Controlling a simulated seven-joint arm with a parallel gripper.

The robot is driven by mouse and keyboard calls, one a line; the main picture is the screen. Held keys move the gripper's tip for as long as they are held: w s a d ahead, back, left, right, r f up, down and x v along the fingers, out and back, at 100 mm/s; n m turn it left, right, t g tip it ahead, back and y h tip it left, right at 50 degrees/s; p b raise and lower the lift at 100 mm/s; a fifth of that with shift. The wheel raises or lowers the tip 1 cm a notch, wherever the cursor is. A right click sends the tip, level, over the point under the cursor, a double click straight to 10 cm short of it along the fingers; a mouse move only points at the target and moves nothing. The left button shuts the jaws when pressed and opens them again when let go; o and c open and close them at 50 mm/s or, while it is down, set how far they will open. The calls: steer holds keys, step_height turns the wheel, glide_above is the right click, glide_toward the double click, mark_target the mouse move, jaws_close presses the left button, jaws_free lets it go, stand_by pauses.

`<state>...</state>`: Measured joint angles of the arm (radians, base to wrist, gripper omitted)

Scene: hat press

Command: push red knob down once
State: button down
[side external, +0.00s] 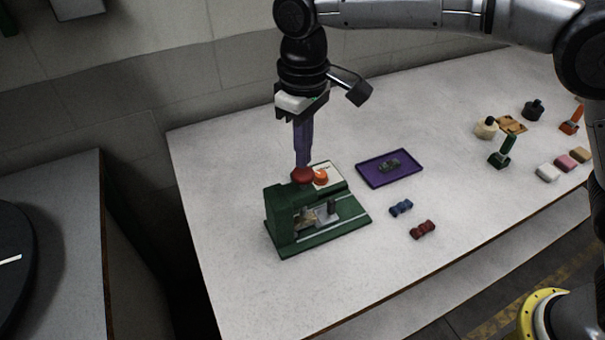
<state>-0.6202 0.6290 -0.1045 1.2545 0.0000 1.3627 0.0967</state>
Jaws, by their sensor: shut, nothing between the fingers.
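A green press (283,222) stands on the white table, left of the middle. Its red knob (302,177) is a rounded cap on top. An orange round part (321,177) sits right beside the knob on a pale plate (328,172). My gripper (303,164) points straight down with its purple fingers shut and empty. The fingertips are directly over the red knob and look to be at or just above its top; I cannot tell whether they touch it. Inside the press opening, a small tan piece (308,216) is partly hidden by the frame.
A purple tray (367,171) holding a small dark green item lies right of the press. Blue (401,208) and dark red (423,230) small pieces lie in front of it. Several stamps, bottles and blocks stand at the far right. The table's left part is clear.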

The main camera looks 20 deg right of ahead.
mark_target(304, 171)
steer(key=shift+f, duration=1.65)
stand_by(0.7)
steer(key=shift+r, duration=1.65)
step_height(304, 171, up, 7)
steer(key=shift+f, duration=0.2)
stand_by(3.5)
